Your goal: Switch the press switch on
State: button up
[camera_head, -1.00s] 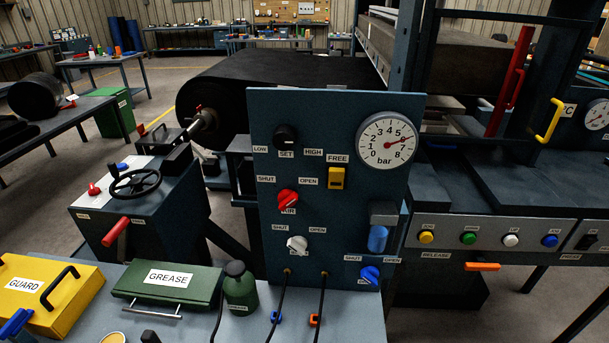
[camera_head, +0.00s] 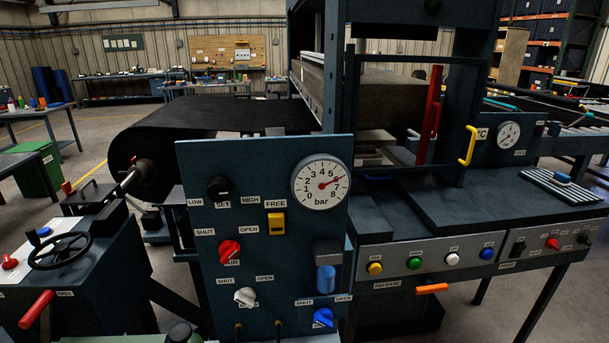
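The press (camera_head: 396,215) stands at centre right with a grey control strip along its front edge. At the strip's right part is a black switch (camera_head: 517,249) with small labels above and below it, too small to read surely. I cannot tell whether it is on or off. A red knob (camera_head: 552,243) and a black knob (camera_head: 584,239) sit to its right. Yellow (camera_head: 375,268), green (camera_head: 415,263), white (camera_head: 452,259) and blue (camera_head: 487,254) buttons sit to its left. My gripper is not in view.
A blue panel (camera_head: 190,165) with a pressure gauge (camera_head: 321,184) and several knobs stands in front of the press's left side. An orange handle (camera_head: 432,288) juts out under the buttons. A handwheel unit (camera_head: 60,250) stands at left. Floor shows clear at lower right.

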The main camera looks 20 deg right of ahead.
aim_at(516, 251)
jog(key=z, duration=1.5)
jog(key=i+j+z, duration=0.2)
jog(key=i+j, duration=0.4)
jog(key=i, duration=0.1)
